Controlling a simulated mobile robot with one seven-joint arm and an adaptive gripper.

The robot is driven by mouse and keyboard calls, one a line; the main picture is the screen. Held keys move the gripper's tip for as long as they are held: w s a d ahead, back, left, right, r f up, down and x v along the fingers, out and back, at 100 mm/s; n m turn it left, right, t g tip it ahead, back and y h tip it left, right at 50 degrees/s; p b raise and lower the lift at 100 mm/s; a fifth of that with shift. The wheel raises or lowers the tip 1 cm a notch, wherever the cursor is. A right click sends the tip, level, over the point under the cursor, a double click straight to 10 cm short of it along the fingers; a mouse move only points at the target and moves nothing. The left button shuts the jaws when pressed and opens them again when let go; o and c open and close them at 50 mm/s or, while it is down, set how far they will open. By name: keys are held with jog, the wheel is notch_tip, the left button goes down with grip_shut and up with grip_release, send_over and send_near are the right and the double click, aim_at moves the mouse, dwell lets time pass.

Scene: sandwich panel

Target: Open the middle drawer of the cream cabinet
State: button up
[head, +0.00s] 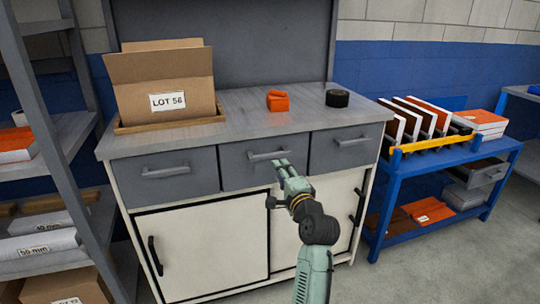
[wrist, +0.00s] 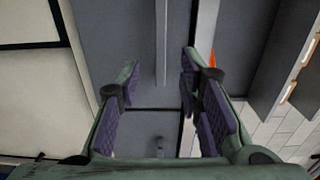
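The cream cabinet (head: 200,247) has cream doors below and a row of three grey drawers under its grey top. The middle drawer (head: 235,178) looks shut, its front level with its neighbours. Its grey bar handle (head: 268,155) runs across the upper front. My gripper (head: 280,162) is in front of this drawer, just below the handle in the head view. In the wrist view my gripper (wrist: 161,64) is open, with its fingers spread to either side of the handle (wrist: 161,40). I see no finger touching the bar; the depth between them is unclear.
An open carton (head: 165,90), an orange item (head: 278,101) and a black roll (head: 337,98) stand on the cabinet top. A grey shelf rack (head: 50,105) stands at left, a blue cart (head: 440,158) at right. The left drawer handle (head: 165,171) and right one (head: 351,141) stick out nearby.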

aim_at(271, 157)
jog(key=p+x, duration=0.1)
jog(key=x, duration=0.9)
jog(key=shift+w+a, duration=0.1)
jog(key=shift+w, duration=0.2)
jog(key=shift+c, duration=0.4)
grip_shut()
